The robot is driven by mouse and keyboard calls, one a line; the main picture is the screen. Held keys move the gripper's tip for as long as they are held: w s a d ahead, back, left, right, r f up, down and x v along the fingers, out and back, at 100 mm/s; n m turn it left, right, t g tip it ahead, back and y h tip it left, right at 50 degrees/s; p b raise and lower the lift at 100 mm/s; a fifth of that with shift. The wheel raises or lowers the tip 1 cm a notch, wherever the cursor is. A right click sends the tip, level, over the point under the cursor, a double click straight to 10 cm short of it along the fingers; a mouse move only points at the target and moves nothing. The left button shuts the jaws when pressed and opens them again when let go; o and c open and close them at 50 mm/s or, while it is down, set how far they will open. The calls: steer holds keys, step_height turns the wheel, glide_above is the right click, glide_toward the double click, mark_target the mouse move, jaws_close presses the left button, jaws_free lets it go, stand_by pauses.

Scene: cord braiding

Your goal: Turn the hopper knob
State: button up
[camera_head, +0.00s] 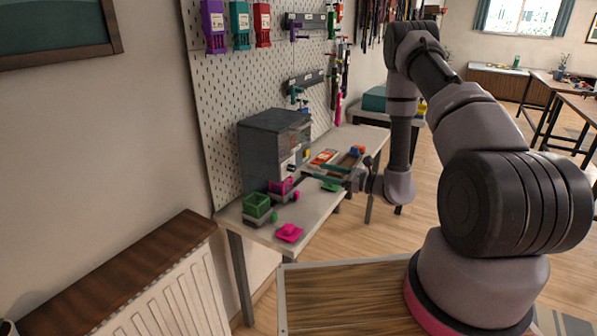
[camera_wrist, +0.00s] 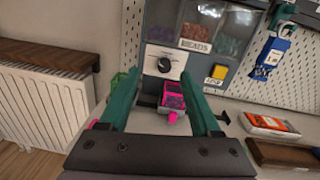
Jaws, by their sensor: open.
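The hopper (camera_head: 262,150) is a grey cabinet with clear windows, standing on the bench against the pegboard. In the wrist view its front (camera_wrist: 213,55) has windows labelled BEADS. Its black round knob (camera_wrist: 165,65) sits on a white dial plate at the lower left of the front. My gripper (camera_wrist: 160,73) is open, with green fingers either side of the knob in the picture. I cannot tell how far the fingertips are from the front. In the head view my gripper (camera_head: 322,177) is right of the hopper, and the knob is not clearly visible.
An orange-and-white packet (camera_wrist: 270,124) and brown tray (camera_wrist: 285,154) lie right.

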mark_target(295, 169)
steer(key=shift+m+t+h, duration=0.3)
steer(key=shift+m+t, duration=0.2)
steer(key=w+a, duration=0.2)
steer(key=w+a+f, duration=0.1)
steer(key=w+a, duration=0.1)
steer(key=a, duration=0.1)
steer(key=w+a+f, duration=0.1)
steer(key=w+a, duration=0.1)
steer(key=shift+w+a+f, duration=0.25)
steer(key=shift+a, duration=0.15)
jaws_close()
